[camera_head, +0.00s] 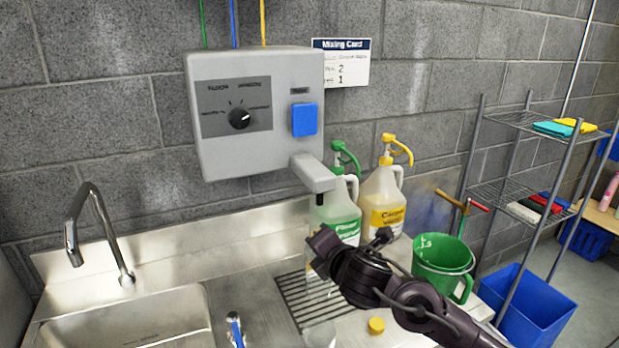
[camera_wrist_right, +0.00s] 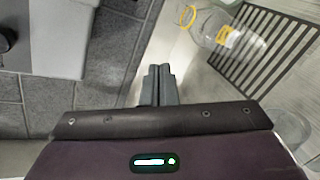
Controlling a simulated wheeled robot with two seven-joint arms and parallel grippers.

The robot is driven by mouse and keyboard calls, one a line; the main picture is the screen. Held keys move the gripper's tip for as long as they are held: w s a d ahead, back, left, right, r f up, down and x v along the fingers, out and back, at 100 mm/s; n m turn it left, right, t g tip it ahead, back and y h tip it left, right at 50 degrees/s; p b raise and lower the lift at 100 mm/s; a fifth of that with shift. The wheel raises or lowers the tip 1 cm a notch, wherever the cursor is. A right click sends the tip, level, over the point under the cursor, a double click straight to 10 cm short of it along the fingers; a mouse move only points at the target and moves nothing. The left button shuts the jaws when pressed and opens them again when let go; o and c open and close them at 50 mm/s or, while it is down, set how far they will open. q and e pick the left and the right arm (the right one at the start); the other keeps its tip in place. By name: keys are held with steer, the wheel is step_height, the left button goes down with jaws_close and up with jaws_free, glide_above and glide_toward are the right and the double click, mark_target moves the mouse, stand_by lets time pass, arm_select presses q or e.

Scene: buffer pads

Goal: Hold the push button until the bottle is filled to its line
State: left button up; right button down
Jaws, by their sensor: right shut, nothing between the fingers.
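A grey dispenser box (camera_head: 255,110) is on the wall with a blue push button (camera_head: 304,119), a black knob (camera_head: 239,118) and a spout (camera_head: 314,173). A clear bottle (camera_head: 320,284) stands on the drain grid below the spout, partly hidden by my arm. In the right wrist view the bottle (camera_wrist_right: 212,28) shows a yellow mark and a yellow ring; its liquid level cannot be told. My right gripper (camera_head: 318,243) is in front of the bottle, below and apart from the button. In the right wrist view its fingers (camera_wrist_right: 158,72) are together and empty. My left gripper is out of view.
Green-label (camera_head: 341,215) and yellow-label (camera_head: 383,205) pump jugs stand behind my right arm. A yellow cap (camera_head: 376,325) and a clear cup (camera_head: 318,335) are near the front. A faucet (camera_head: 98,225) and sink are left.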

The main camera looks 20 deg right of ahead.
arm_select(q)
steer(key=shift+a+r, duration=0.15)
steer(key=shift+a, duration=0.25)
arm_select(e)
steer(key=w+d+r+n+t, duration=0.1)
steer(key=d+r+n+t, duration=0.1)
steer(key=r+n, duration=0.4)
steer(key=w+d+r+n+t, duration=0.2)
steer(key=d+r+n, duration=0.2)
steer(key=r, duration=1)
steer(key=n, duration=0.2)
steer(key=shift+w+n+y, duration=0.3)
steer(key=shift+n, duration=0.1)
